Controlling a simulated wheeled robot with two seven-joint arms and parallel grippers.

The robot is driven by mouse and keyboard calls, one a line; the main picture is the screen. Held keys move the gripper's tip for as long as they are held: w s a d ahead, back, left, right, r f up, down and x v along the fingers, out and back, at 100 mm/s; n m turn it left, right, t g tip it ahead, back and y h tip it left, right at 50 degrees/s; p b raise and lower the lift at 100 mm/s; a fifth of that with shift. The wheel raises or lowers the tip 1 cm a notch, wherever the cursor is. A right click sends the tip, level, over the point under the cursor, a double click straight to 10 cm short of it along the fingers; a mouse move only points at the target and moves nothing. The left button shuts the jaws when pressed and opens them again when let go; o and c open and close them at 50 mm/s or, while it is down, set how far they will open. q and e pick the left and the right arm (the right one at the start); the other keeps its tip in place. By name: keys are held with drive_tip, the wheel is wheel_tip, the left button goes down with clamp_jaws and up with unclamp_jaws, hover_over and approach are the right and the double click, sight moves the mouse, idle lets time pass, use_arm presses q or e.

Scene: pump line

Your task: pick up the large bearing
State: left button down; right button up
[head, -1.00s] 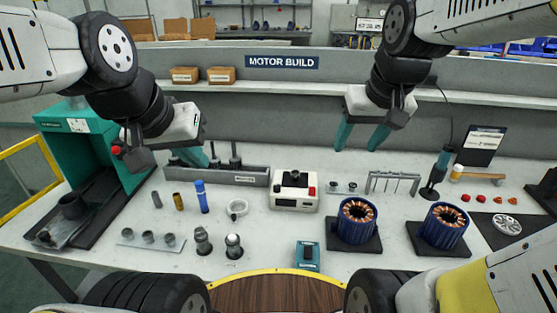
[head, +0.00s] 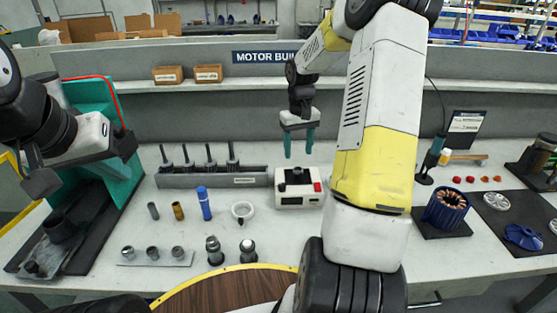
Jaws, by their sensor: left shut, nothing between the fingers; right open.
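I cannot pick out the large bearing for certain. Small grey metal cylinders (head: 152,253) stand on a pale strip at the front left, and a white ring-shaped item (head: 243,210) lies near the middle; I cannot tell whether either is a bearing. The two small round metal parts seen earlier right of the white device are hidden behind my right arm. My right gripper (head: 299,148) is open and empty, teal fingers pointing down above and behind the white device. My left gripper (head: 112,168) is shut and empty in front of the teal housing, its fingers hard to separate from it.
The white device (head: 298,188) with a red button stands mid-table. A grey rack (head: 212,178) with upright tools is left of it. The teal housing (head: 105,110) stands at the left. A blue motor stator (head: 446,208) sits at the right. My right arm covers the table's centre-right.

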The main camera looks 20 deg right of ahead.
sight(298, 170)
wheel_tip(298, 170, down, 6)
drive_tip(key=shift+d+f, duration=0.1)
drive_tip(key=c, duration=1.1)
